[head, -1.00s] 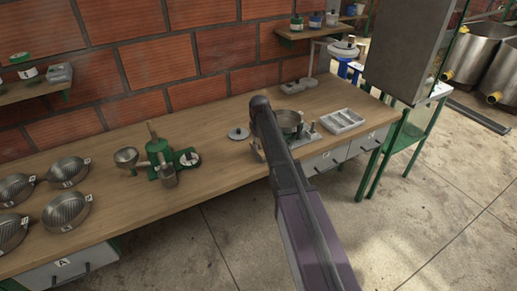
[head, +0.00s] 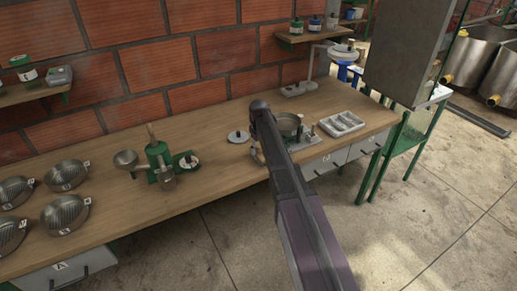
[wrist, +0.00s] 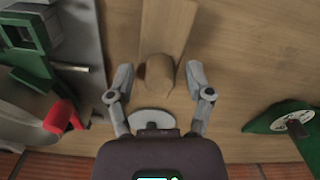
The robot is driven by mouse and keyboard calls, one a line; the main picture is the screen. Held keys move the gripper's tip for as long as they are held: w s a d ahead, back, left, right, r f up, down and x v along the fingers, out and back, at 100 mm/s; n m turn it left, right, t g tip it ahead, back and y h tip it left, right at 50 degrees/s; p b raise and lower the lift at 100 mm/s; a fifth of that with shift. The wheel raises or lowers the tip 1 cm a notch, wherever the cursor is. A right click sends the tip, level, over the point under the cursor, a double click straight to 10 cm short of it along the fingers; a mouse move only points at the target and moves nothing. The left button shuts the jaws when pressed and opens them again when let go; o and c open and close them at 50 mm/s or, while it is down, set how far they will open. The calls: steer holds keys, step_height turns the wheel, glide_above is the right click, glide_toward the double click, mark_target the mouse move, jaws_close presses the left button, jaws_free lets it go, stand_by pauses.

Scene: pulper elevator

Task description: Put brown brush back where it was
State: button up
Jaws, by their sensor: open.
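In the wrist view a tan-brown block with a pale wooden strip, apparently the brown brush (wrist: 159,75), lies on the wooden bench. My gripper (wrist: 159,82) is open, with one finger on each side of it. A gap shows at the fingers, and I cannot tell whether either one touches it. In the head view my arm reaches over the bench and hides most of the gripper and the brush.
A grey round lid (head: 238,136) lies left of my arm. A green grinder-like device (head: 160,162) and several mesh pans (head: 66,213) stand further left.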

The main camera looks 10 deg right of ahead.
mark_target(259, 147)
steer(key=shift+r, duration=0.15)
step_height(259, 147, up, 12)
steer(key=p, duration=1.2)
steer(key=shift+s, duration=0.15)
stand_by(0.7)
steer(key=s+m, duration=0.6)
steer(key=s, duration=2.3)
